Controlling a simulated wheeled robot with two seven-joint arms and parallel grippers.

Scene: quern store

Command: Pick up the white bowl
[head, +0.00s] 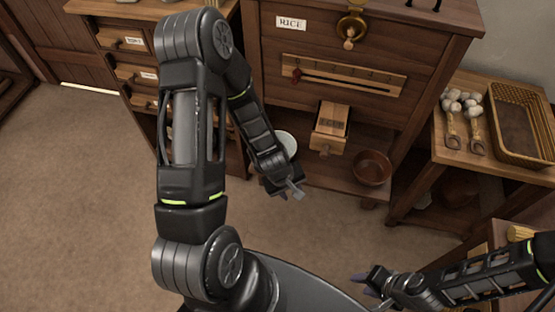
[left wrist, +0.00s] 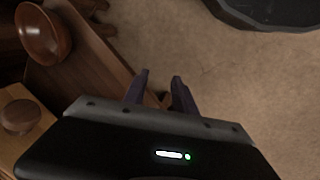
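The white bowl (head: 287,142) is on the lower shelf of the wooden cabinet in the head view. My left forearm and gripper cover part of it. My left gripper (head: 292,192) hangs in front of the shelf, nearer to me than the bowl. In the left wrist view its two dark fingers (left wrist: 160,83) stand apart with nothing between them, over the shelf edge and floor. The white bowl does not show in that view. My right gripper (head: 363,284) is low at the right, away from the bowl, with its fingers apart and empty.
A brown bowl (head: 372,167) and a small wooden drawer (head: 329,128) with a knob are right of the white bowl. The cabinet (head: 330,60) rises above the shelf. A side table (head: 480,163) holds a wicker basket (head: 518,125). The floor (head: 80,220) at left is clear.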

